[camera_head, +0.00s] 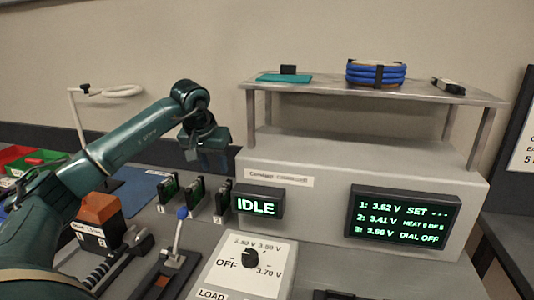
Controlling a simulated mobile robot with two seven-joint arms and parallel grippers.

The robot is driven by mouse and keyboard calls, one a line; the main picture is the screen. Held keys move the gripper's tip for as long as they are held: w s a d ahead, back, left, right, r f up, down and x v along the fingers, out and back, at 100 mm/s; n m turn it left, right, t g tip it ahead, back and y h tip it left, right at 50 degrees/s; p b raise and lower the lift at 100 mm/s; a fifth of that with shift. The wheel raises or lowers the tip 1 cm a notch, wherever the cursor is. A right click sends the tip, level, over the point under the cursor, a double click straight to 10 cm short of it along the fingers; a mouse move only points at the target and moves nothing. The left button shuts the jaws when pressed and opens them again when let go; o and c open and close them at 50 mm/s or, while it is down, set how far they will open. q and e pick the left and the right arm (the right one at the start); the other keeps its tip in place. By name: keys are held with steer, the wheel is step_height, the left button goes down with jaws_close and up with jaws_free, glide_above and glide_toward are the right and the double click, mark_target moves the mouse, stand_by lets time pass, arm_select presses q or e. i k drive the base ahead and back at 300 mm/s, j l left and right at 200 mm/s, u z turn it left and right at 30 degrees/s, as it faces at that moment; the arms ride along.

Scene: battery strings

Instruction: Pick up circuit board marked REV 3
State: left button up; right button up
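Several small dark upright pieces with green show in a row on the bench. They look like boards in holders: a left one (168,189), a middle one (195,192) and a right one (222,196). Small number labels sit at their feet. I cannot read a REV 3 mark on any of them. My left gripper (207,156) hangs at the end of the teal arm, above and behind this row. Its fingers are too small and dark to show whether they are open or shut. My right gripper is out of view.
A grey console with an IDLE display (258,205) and a voltage display (403,217) stands at the right. Its shelf (330,90) bears a teal flat piece (284,79) and a blue cable coil (375,79). A dial panel (249,275) and a blue-tipped lever (180,232) are in front.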

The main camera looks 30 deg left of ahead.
mark_target(194, 195)
steer(key=k+l, duration=0.75)
steer(key=l, duration=0.25)
